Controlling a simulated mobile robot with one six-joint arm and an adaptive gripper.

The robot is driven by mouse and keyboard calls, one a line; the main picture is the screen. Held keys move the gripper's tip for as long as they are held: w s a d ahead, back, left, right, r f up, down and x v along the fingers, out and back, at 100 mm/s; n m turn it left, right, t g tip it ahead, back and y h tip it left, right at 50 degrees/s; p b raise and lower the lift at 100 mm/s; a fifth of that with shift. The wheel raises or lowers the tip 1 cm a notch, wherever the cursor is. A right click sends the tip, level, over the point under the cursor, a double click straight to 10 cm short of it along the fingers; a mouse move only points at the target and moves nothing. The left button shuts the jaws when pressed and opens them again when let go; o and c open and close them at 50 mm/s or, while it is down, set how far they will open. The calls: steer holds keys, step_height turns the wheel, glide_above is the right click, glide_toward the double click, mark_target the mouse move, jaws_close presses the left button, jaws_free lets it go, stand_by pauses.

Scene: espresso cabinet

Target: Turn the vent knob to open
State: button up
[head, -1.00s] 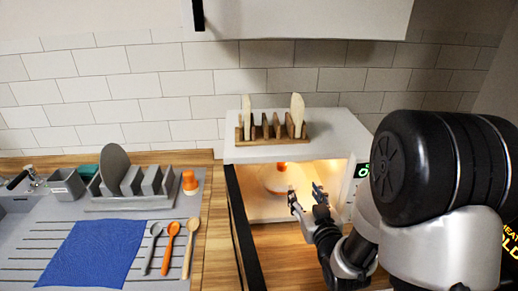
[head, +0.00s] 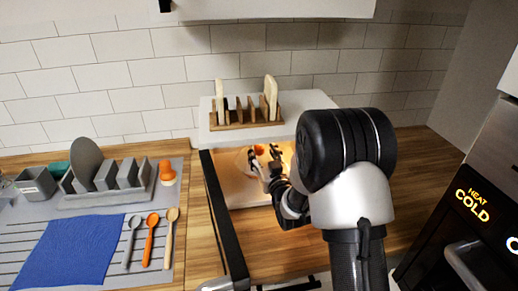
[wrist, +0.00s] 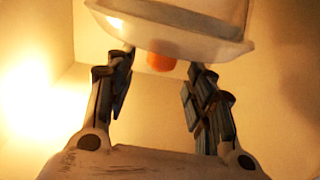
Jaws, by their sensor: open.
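An orange knob (head: 259,149) sits on a whitish, translucent container (head: 243,161) inside a lit white cabinet (head: 298,123). The wrist view shows the knob (wrist: 161,62) at the container's edge (wrist: 170,38), near the top of the picture. My gripper (head: 264,153) reaches into the cabinet's open front. Its fingers (wrist: 163,88) are spread apart and empty in the wrist view, one on each side of the knob's line, with a gap to the knob. The knob's turned position cannot be told. My arm hides the cabinet's right part.
The cabinet's open door (head: 223,218) stands at the left of my arm. A wooden rack (head: 246,118) with boards stands on top. Left are a dish rack (head: 105,197), a blue cloth (head: 67,253), several spoons (head: 151,238) and an orange cup (head: 167,172). Counter is clear at right.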

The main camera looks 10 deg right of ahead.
mark_target(261, 150)
steer(key=shift+w+a, duration=0.15)
steer(key=shift+w, duration=0.95)
steer(key=shift+w+a, duration=0.1)
steer(key=shift+w, duration=0.95)
steer(key=shift+b, duration=0.3)
steer(key=c, duration=1.1)
